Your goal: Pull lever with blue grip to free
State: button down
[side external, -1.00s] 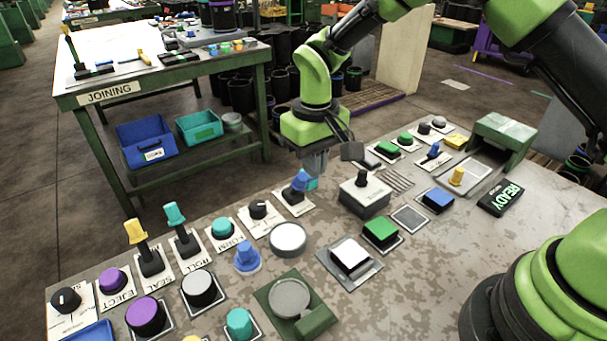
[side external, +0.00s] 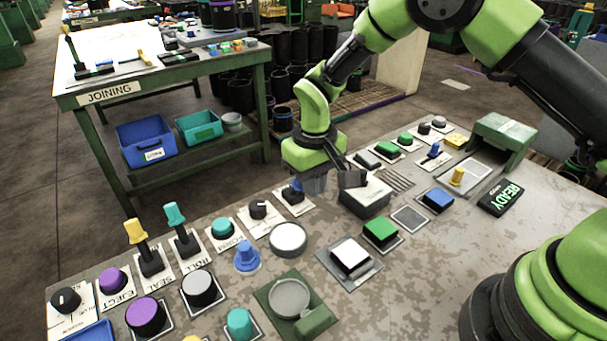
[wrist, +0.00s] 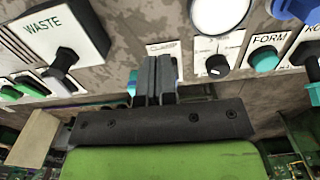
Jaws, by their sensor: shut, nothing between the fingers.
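The lever with the blue grip (side external: 295,186) stands on a white plate at the back edge of the panel in the side external view. My gripper (side external: 314,188) is shut and empty, right beside the grip and partly covering it. I cannot tell whether they touch. In the wrist view my shut gripper fingers (wrist: 157,66) are over the lever's plate, marked CLAMP. Only a blue-teal bit (wrist: 132,84) shows left of the fingers; most of the lever is hidden.
A black knob (side external: 258,208) and a large white button (side external: 288,238) are left of the lever. Yellow (side external: 137,232) and teal (side external: 174,215) levers stand farther left.

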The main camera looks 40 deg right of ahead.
jog(key=shift+f, duration=0.1)
dwell(0.3)
jog(key=shift+w, duration=0.3)
jog(key=shift+s, duration=0.65)
dwell(0.3)
notch_tip(320, 180, up, 8)
dwell(0.8)
